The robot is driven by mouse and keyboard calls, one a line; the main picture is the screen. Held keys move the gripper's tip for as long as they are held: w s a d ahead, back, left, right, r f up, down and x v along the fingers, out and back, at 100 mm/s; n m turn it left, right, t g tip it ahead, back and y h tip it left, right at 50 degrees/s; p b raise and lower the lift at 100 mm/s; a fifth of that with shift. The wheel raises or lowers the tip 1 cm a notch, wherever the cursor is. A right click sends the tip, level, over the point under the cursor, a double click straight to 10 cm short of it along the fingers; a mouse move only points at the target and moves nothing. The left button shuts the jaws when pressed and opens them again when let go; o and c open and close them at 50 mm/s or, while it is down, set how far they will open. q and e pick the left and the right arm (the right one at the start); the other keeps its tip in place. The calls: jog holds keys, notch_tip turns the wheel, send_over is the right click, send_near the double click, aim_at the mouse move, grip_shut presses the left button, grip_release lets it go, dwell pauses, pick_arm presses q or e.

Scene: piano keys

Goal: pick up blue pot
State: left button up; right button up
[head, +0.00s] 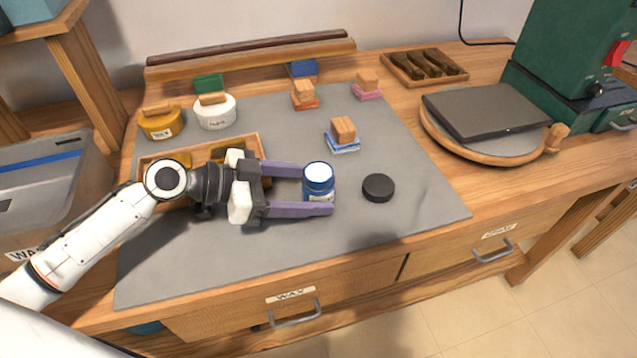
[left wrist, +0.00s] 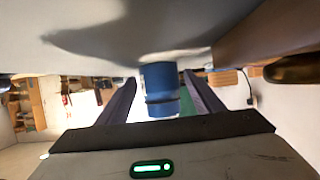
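The blue pot (head: 319,186) has a white top and stands upright on the grey mat (head: 420,190). My left gripper (head: 316,188) reaches in from the left, with one purple finger on the far side of the pot and one on the near side. In the left wrist view the pot (left wrist: 160,90) sits between the two fingers, with a gap showing on each side. The gripper is open. My right gripper is in neither view.
A black round disc (head: 378,187) lies just right of the pot. A wooden-handled block on a blue base (head: 342,135) stands behind it. A wooden tray (head: 160,165) lies under my left wrist.

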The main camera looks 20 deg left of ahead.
pick_arm(q)
jog(key=c, duration=1.3)
notch_tip(320, 180, up, 10)
jog(key=shift+r+p, duration=0.1)
jog(key=shift+p, duration=0.3)
